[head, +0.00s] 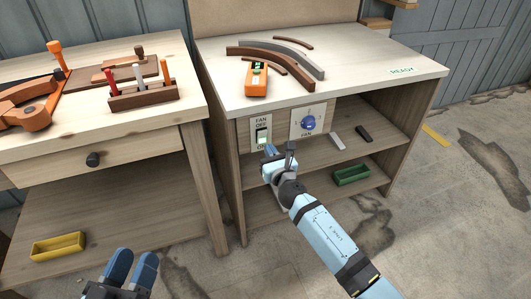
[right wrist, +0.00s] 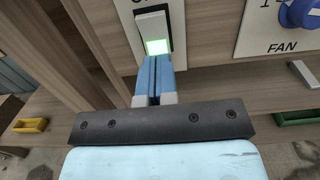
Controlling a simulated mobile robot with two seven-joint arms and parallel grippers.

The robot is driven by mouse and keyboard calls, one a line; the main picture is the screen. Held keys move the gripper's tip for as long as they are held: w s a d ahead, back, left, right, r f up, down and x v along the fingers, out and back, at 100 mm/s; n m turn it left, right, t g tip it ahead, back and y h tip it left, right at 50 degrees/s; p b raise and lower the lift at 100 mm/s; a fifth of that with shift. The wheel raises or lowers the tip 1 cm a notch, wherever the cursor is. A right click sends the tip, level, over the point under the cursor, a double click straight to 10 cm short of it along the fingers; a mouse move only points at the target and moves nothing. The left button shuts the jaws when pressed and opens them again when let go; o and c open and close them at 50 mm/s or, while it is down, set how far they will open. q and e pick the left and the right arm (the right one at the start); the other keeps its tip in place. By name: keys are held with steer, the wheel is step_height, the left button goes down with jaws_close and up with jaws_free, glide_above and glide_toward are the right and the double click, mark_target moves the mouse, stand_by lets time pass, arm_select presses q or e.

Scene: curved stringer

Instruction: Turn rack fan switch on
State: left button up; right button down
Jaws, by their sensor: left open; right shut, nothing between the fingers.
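The rack fan switch (head: 262,134) is a white rocker in a dark frame on a pale plate marked FAN, OFF at the top and ON at the bottom. It sits on the front of the right-hand bench. In the right wrist view the rocker (right wrist: 151,27) has a green-lit lower end. My right gripper (head: 269,150) is shut and empty, its tips just below the switch. In the right wrist view its blue fingers (right wrist: 157,60) reach the lit end; I cannot tell whether they touch. My left gripper (head: 131,262) is open and empty at the bottom left.
A blue FAN knob (head: 309,122) is on a plate right of the switch. Curved wooden strips (head: 270,58) and an orange tool (head: 257,80) lie on the bench top. A green tray (head: 351,175) is on a shelf. A left bench (head: 150,125) holds tools.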

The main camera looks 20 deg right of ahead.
arm_select(q)
steer(key=shift+s+a+r+p, duration=0.2)
steer(key=shift+s+r+p, duration=0.25)
steer(key=shift+r, duration=0.1)
arm_select(e)
steer(key=s, duration=1)
steer(key=shift+s+d+f, duration=0.15)
steer(key=shift+s+f, duration=0.25)
steer(key=shift+s, duration=0.1)
